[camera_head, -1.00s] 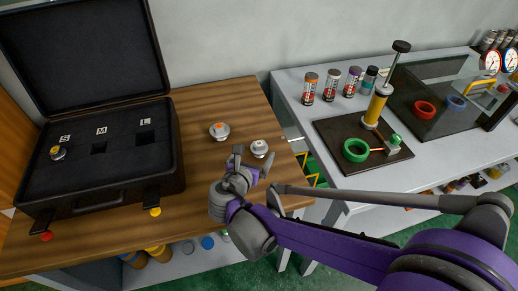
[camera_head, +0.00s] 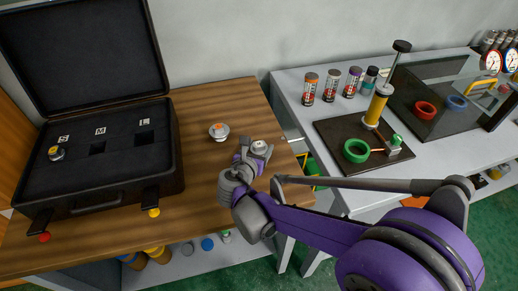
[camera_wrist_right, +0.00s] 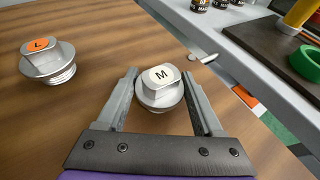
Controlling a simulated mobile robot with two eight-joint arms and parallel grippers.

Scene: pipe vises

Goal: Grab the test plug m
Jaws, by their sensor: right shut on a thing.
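The test plug M (camera_head: 259,145) is a silver plug with a white "M" label on its top. It stands upright on the wooden table near the right edge. It also shows in the right wrist view (camera_wrist_right: 160,88), between the two fingers. My right gripper (camera_head: 256,152) is shut on the plug, one finger on each side of its body. My left gripper is not in view.
An orange-labelled plug L (camera_wrist_right: 48,62) stands to the left of plug M on the table (camera_head: 205,180). An open black case (camera_head: 100,185) has slots marked S, M and L, with a plug (camera_head: 57,153) at S. A grey bench (camera_head: 290,95) stands to the right.

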